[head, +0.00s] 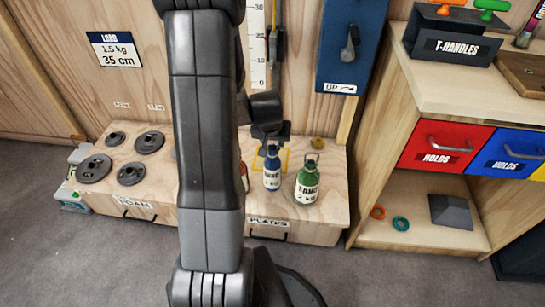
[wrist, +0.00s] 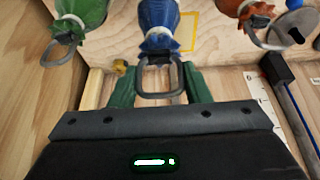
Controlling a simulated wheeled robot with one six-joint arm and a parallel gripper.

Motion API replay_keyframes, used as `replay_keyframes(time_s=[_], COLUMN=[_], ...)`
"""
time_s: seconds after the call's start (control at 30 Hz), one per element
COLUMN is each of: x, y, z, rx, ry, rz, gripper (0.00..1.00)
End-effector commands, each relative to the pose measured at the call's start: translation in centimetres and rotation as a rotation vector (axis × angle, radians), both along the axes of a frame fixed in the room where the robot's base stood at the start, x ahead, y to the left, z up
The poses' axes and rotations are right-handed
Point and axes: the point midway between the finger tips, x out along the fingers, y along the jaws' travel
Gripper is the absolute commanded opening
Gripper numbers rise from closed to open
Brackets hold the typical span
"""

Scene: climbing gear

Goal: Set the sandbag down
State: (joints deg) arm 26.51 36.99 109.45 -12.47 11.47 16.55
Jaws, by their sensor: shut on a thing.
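A blue sandbag (head: 272,174) with a white label is below my gripper (head: 271,140) in the head view. In the wrist view the blue sandbag (wrist: 158,22) is at top middle, with its metal handle loop between the green fingers of my gripper (wrist: 160,86). My gripper is shut on that handle. The bag looks upright over the wooden bench (head: 325,190); I cannot tell whether its base touches the top. A yellow square outline (head: 284,155) is on the bench behind the bag, partly hidden by it and my gripper.
A green sandbag (head: 308,183) stands close to the right of the blue one. A red sandbag (head: 243,176) is mostly hidden behind my arm; it shows in the wrist view (wrist: 247,10). Dark discs (head: 131,174) lie at the bench's left. A cabinet (head: 378,185) stands right.

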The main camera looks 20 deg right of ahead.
Motion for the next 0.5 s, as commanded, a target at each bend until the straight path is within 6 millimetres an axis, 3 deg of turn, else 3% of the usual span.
replay_keyframes(time_s=[0.33,0.5], x=[0.1,0.1], y=[-0.1,0.0], z=[-4.2,-4.9], rx=[-0.002,-0.001], ry=[-0.002,-0.004], rz=[0.001,0.000], gripper=[0.00,0.00])
